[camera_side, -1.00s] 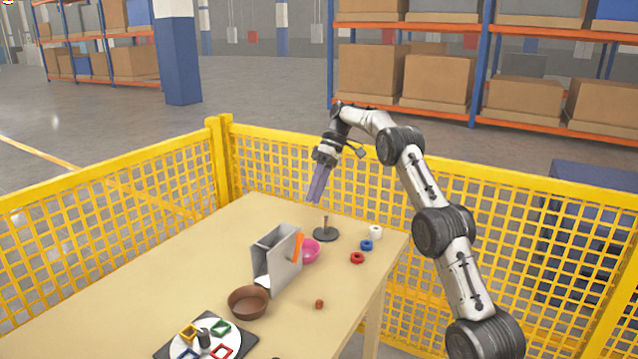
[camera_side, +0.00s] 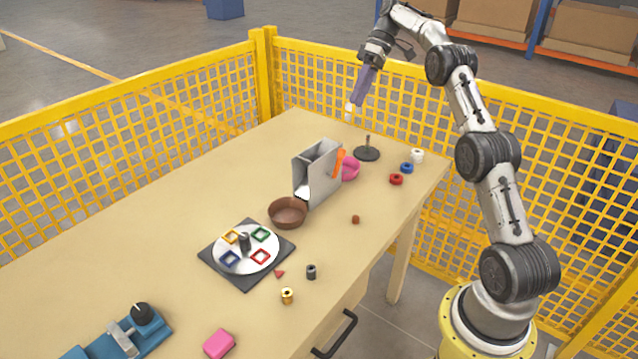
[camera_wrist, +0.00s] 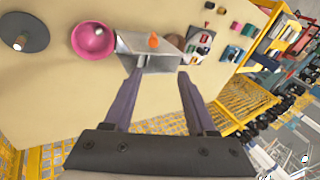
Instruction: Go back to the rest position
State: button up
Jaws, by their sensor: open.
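My gripper (camera_side: 361,88) is raised above the far end of the table, over the yellow fence line in the side view. Its two purple-grey fingers show spread apart in the wrist view (camera_wrist: 158,80), with nothing between them. It is clear of the table.
A brown bowl (camera_side: 288,211), a turntable with coloured frames (camera_side: 218,250) and a blue fixture (camera_side: 146,329) stand nearer. A yellow fence (camera_side: 190,100) surrounds the far sides. The left tabletop is clear.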

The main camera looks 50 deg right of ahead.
jog(key=a+r+n+h, duration=0.1)
jog(key=a+r, duration=0.6)
jog(key=r, duration=0.1)
jog(key=s+a+r+n+t+h, duration=0.1)
jog(key=s+a+r, duration=0.4)
jog(key=a, duration=0.3)
jog(key=s+a+r+n+h, duration=0.1)
jog(key=s+a+r, duration=0.45)
jog(key=a, duration=0.35)
jog(key=s+a+f+m+t+h, duration=0.1)
jog(key=s+a+f, duration=0.2)
jog(key=s, duration=0.4)
jog(key=s+a+f+t, duration=0.1)
jog(key=s+a+f, duration=0.15)
jog(key=s, duration=0.45)
jog(key=s+d+f+m+t+h, duration=0.1)
jog(key=s+f+m, duration=0.3)
jog(key=f, duration=0.8)
jog(key=shift+s+d+f+t+h, duration=0.4)
jog(key=shift+s+d+h, duration=0.15)
jog(key=shift+s+h, duration=0.2)
